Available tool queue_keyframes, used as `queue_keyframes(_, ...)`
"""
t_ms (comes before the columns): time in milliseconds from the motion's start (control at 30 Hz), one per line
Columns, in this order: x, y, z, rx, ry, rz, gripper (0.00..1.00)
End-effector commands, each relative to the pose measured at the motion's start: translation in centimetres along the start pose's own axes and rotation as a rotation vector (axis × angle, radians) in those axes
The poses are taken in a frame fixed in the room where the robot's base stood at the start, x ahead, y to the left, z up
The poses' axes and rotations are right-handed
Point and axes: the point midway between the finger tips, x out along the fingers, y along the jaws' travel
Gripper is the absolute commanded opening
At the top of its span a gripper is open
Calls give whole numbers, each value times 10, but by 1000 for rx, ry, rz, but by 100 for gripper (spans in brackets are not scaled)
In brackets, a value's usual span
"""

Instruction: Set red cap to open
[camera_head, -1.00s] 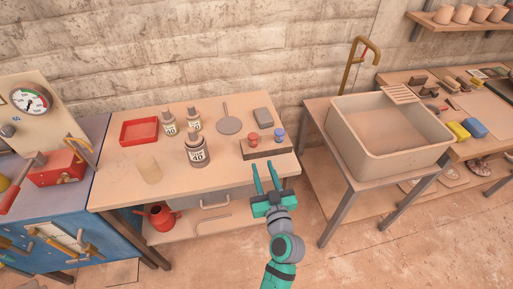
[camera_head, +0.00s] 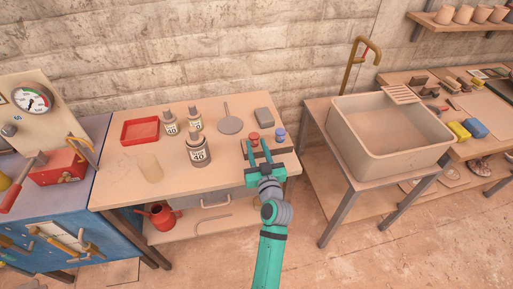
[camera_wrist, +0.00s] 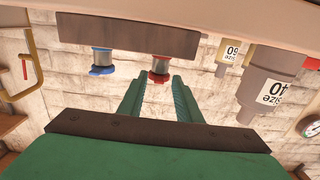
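The red cap (camera_head: 254,136) sits on a dark block (camera_head: 286,148) at the right of the workbench. A blue cap (camera_head: 280,133) stands on the same block, to its right. My gripper (camera_head: 258,151) reaches over the block from the front, with its green fingers apart and pointing at the red cap. In the wrist view, which is upside down, the red cap (camera_wrist: 159,76) shows beyond the tips of my gripper (camera_wrist: 156,88), roughly between them. The blue cap (camera_wrist: 102,70) is left of the fingers there. I cannot tell whether a finger touches the red cap.
Several labelled bottles (camera_head: 199,153) and a red tray (camera_head: 140,131) stand left on the bench. A large basin (camera_head: 385,158) stands on the table to the right.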

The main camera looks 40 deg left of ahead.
Motion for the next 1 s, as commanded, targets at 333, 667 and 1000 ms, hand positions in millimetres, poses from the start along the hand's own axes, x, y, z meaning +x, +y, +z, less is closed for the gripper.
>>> queue_keyframes(333,0,-1,0,0,0,-1,0)
queue_keyframes(667,0,-2,-6,-3,-53,-3,0)
queue_keyframes(1000,4,-2,-24,-6,-260,-3,0)
